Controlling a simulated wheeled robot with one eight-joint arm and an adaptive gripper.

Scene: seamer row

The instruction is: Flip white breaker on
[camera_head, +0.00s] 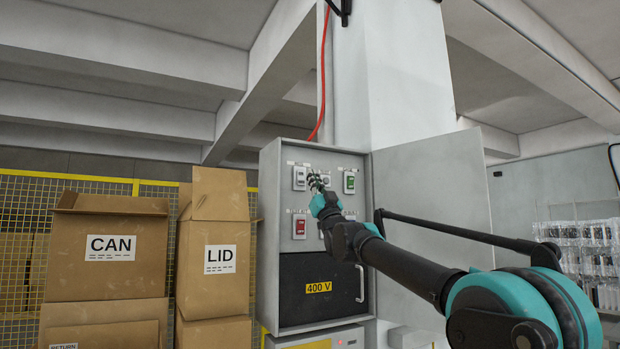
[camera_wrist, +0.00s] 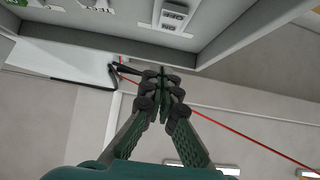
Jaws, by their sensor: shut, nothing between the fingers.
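The white breaker (camera_head: 299,177) is at the upper left of the grey electrical cabinet's panel (camera_head: 330,160). It also shows at the top of the wrist view (camera_wrist: 174,14). Whether its rocker is on or off is too small to tell. My gripper (camera_head: 316,181) is shut and empty, just right of the white breaker in the head view. In the wrist view my shut fingertips (camera_wrist: 165,78) appear below the breaker, with a visible gap to it. My gripper and arm partly hide the middle of the panel.
A green breaker (camera_head: 349,182) is right of my gripper and a red breaker (camera_head: 299,227) is below the white one. The cabinet door (camera_head: 435,190) stands open at right. Cardboard boxes (camera_head: 214,262) stand left. A red cable (camera_head: 323,95) runs above.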

